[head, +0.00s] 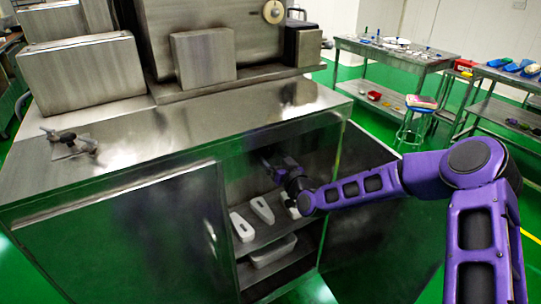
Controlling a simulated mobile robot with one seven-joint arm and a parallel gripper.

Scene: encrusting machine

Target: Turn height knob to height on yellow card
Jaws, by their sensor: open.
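My purple arm reaches from the right into the open lower cabinet of the steel machine (270,125). My gripper (272,166) is small and dark in the shaded cabinet opening, just under the top, and it is open. Its fingertips are hard to make out. I cannot tell for sure which part is the height knob; it may be in the shade around my gripper, and I cannot tell whether they touch. A round beige disc (273,11) is on the upper machine, well above my gripper. I cannot make out a yellow card.
Inside the cabinet are white pieces (241,227) and a white tray (272,251) on a lower shelf. A cabinet door (375,245) stands open on the right. Side tables (395,50) stand at the back right.

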